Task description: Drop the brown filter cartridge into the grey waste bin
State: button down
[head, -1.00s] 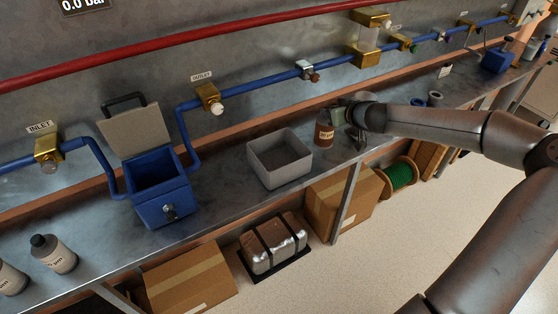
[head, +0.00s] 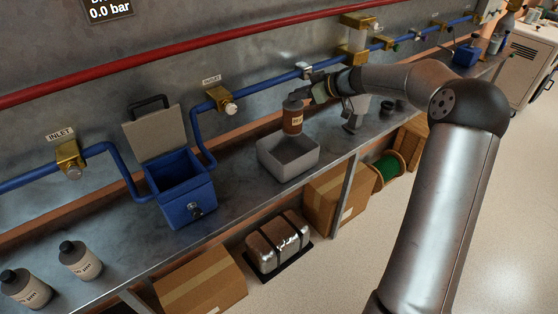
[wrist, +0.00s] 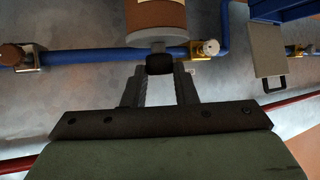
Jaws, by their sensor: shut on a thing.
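The brown filter cartridge (head: 292,118) has a dark cap and a pale label. My gripper (head: 306,92) is shut on its cap and holds it upright. In the wrist view the cartridge (wrist: 156,17) hangs beyond the fingers (wrist: 160,72), which close on the dark cap. The grey waste bin (head: 290,167) is an open square box on the bench. In the head view the cartridge appears over the bin's back part, its lower end above the rim. The bin does not show in the wrist view.
A blue housing (head: 183,198) with its lid raised stands left of the bin. Two pale bottles (head: 80,260) with dark caps stand at the bench's left. A blue pipe (head: 255,89) with brass valves runs along the wall behind. Cardboard boxes (head: 203,285) sit below.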

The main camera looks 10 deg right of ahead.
aim_at(301, 108)
jog(key=shift+w+d+f+b, duration=0.1)
jog(key=shift+d+f+b, duration=0.1)
jog(key=shift+f, duration=1.2)
jog(key=shift+w+d+f+b, duration=0.1)
jog(key=shift+f+b, duration=0.1)
jog(key=shift+f, duration=1.15)
jog(key=c, duration=1.1)
grip_release()
jog(key=shift+s, duration=0.1)
jog(key=b+v, duration=0.4)
jog(key=v, duration=1.3)
jog(key=shift+d, duration=0.1)
jog(key=shift+s, duration=0.1)
